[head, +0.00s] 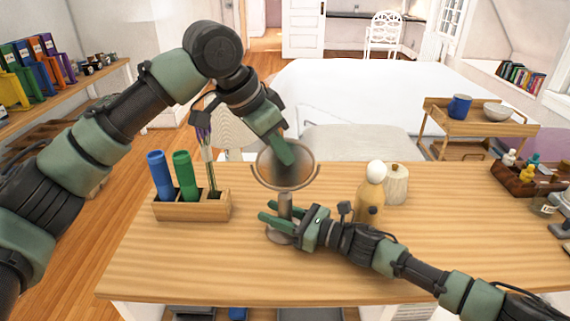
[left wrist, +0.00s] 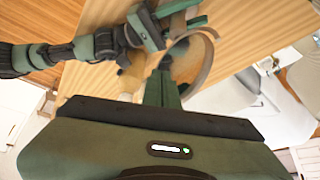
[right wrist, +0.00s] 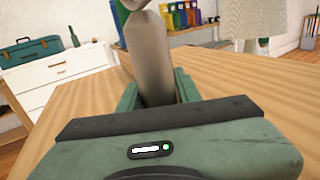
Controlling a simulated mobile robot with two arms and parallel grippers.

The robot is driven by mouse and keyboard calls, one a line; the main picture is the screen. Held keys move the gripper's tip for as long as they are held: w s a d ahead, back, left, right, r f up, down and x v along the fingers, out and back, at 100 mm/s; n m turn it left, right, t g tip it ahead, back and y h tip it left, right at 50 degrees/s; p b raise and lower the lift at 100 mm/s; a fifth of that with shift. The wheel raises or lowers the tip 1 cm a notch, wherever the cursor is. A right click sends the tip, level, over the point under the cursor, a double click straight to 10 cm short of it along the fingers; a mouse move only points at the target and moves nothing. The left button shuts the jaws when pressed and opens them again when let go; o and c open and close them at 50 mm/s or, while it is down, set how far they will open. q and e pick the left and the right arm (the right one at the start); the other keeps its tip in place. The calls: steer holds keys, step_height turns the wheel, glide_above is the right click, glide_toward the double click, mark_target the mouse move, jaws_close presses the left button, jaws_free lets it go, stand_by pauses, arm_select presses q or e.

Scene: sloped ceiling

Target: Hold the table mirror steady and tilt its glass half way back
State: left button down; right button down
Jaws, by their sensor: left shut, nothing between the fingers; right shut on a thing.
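The table mirror stands on the wooden table, with a round glass (head: 284,177) in a U-shaped cradle on a stem (head: 285,203) and a round base (head: 279,238). My left gripper (head: 285,155) is shut and empty, its fingertips at the upper part of the glass. Whether they touch it, I cannot tell. In the left wrist view, the shut fingers (left wrist: 162,85) overlap the mirror's ring (left wrist: 207,62). My right gripper (head: 284,215) is shut on the stem, which stands between its fingers in the right wrist view (right wrist: 148,60). The exact glass tilt is unclear.
A wooden holder (head: 192,210) with green and blue cylinders and brushes stands left of the mirror. A bottle with a white round top (head: 372,198) and a pale lidded jar (head: 396,186) stand right, behind my right arm. The front table is clear.

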arm_select(q)
steer(key=shift+w, duration=0.6)
steer(key=shift+w+f, duration=0.4)
steer(key=shift+w, duration=0.4)
arm_select(e)
steer(key=shift+s, duration=0.1)
stand_by(1.5)
steer(key=shift+f, duration=0.1)
arm_select(q)
step_height(320, 180, up, 11)
steer(key=s, duration=0.2)
stand_by(1.4)
steer(key=shift+s+r, duration=0.1)
arm_select(e)
steer(key=c, duration=0.9)
jaws_free()
